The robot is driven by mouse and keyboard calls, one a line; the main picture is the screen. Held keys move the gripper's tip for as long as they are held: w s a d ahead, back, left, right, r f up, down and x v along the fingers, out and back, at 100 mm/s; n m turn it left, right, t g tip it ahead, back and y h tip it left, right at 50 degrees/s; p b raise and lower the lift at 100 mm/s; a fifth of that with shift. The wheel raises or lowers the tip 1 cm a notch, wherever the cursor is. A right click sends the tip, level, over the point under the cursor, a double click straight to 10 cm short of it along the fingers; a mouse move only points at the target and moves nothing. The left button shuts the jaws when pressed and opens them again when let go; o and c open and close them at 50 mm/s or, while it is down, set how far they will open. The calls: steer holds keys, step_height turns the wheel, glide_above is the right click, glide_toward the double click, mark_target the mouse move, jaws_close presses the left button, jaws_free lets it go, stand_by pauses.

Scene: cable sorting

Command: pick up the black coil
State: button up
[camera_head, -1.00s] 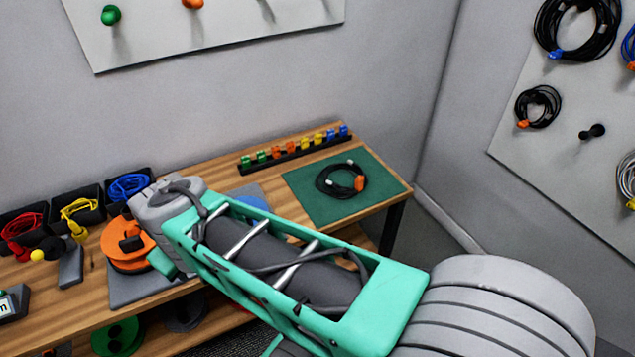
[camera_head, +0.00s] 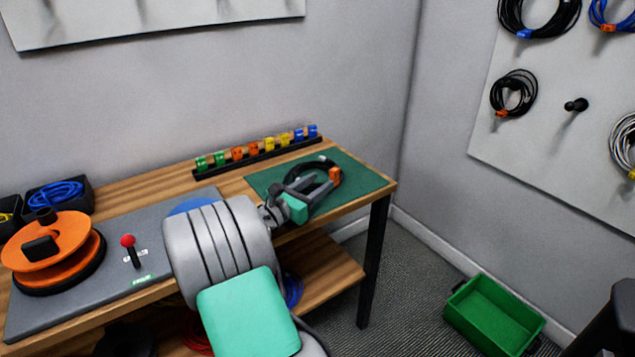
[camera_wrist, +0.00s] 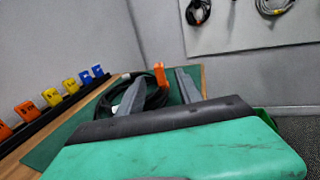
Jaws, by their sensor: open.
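The black coil (camera_head: 316,166) with an orange tag (camera_head: 334,174) lies on the green mat (camera_head: 366,182) at the right end of the workbench. My gripper (camera_head: 316,189) is at the coil's near side in the head view and hides part of it. In the wrist view the two grey fingers (camera_wrist: 158,88) are apart, and the coil (camera_wrist: 155,98) shows between and beyond them. The orange tag (camera_wrist: 160,75) stands up between the fingertips. I cannot tell whether the fingers touch the coil. The jaws are open and hold nothing.
A black rail (camera_head: 250,156) with several coloured clips stands behind the mat. An orange reel (camera_head: 50,245) and a red-knobbed lever (camera_head: 130,250) are on the left. A green crate (camera_head: 493,312) is on the floor. A pegboard (camera_head: 560,140) with hung coils is on the right wall.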

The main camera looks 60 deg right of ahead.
mark_target(331, 173)
steer(key=d, duration=0.2)
steer(key=d+b, duration=0.1)
steer(key=d, duration=0.1)
steer(key=s+d, duration=0.1)
steer(key=d, duration=0.1)
steer(key=shift+d+b, duration=0.1)
steer(key=shift+b, duration=0.3)
jaws_close()
steer(key=shift+r, duration=0.1)
